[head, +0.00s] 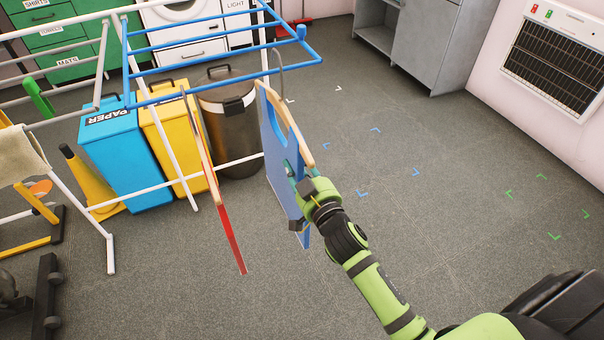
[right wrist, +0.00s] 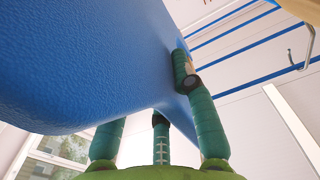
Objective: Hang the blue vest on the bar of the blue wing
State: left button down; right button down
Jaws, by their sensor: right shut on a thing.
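The blue vest (head: 272,150) is on a wooden hanger (head: 292,122) with a metal hook (head: 280,62). My right gripper (head: 302,180) is shut on the vest at its right side and holds it upright above the floor. The blue wing (head: 212,71) of the drying rack is a set of blue bars at the upper left of the vest. The hook is close to the wing's near right bars; I cannot tell whether it touches one. In the right wrist view the vest (right wrist: 90,60) fills the left, and the hook (right wrist: 309,45) shows near the blue bars. My left gripper is out of view.
A red vest (head: 229,235) hangs beside the blue one, to its left. White rack legs (head: 180,165), a blue paper bin (head: 125,155), a yellow bin (head: 170,135) and a brown bin (head: 228,120) stand below and behind. The floor to the right is clear.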

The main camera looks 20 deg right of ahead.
jog(key=shift+w, duration=0.75)
jog(key=shift+w+f+b, duration=0.25)
jog(key=shift+f+b, duration=0.35)
jog(key=shift+b, duration=0.1)
jog(key=shift+f+b, duration=0.5)
jog(key=shift+f, duration=0.1)
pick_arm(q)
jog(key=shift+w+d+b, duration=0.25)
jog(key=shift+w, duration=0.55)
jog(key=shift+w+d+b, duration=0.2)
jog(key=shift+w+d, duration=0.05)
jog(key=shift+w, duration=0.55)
pick_arm(e)
jog(key=shift+f, duration=0.7)
